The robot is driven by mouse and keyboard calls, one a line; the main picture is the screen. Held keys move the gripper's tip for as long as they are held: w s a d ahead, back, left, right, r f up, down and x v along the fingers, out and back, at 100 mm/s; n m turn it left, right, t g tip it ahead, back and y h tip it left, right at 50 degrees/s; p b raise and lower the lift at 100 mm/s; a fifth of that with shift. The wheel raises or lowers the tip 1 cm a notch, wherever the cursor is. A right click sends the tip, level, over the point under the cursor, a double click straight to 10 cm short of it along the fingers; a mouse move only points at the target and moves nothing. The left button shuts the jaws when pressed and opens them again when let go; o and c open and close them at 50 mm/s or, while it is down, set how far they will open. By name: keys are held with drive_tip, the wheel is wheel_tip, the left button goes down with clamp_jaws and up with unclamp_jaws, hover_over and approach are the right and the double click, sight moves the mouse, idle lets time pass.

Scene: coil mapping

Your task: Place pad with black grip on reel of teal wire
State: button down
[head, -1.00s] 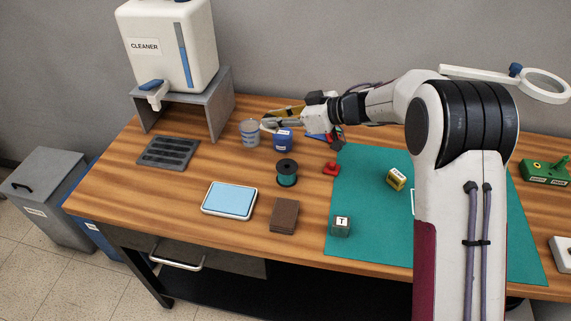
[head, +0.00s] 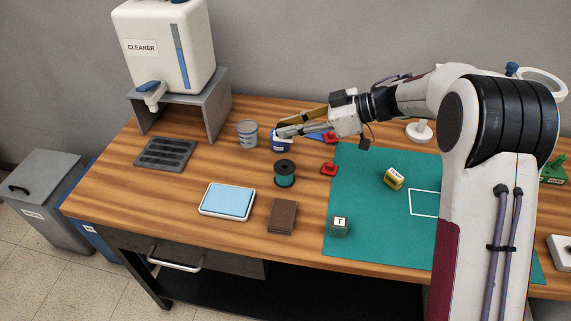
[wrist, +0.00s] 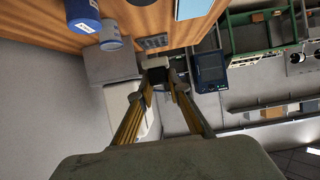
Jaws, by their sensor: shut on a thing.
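The reel of teal wire (head: 285,174) stands upright on the wooden table, with a black top flange and teal wire below. My gripper (head: 277,131) is held sideways behind the reel, its fingers pointing left over the blue can. In the wrist view my gripper (wrist: 158,82) is shut on a pale pad (wrist: 155,62) with a black grip (wrist: 157,77) between the fingertips. The pad is apart from the reel. I cannot clearly make out the pad in the head view.
A blue can (head: 281,142) and a grey cup (head: 247,134) stand close to my gripper. A blue pad tray (head: 228,200), a brown block (head: 282,216) and a teal mat (head: 375,225) are nearer. A cleaner dispenser (head: 165,45) stands at back left.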

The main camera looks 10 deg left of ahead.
hover_over(290, 167)
drive_tip(key=shift+f, duration=3.1)
drive_tip(key=shift+f, duration=0.1)
drive_tip(key=shift+f, duration=1.8)
drive_tip(key=shift+f, duration=0.15)
drive_tip(key=c, duration=1.9)
unclamp_jaws()
drive_tip(key=shift+r, duration=0.2)
drive_tip(key=v, duration=1.2)
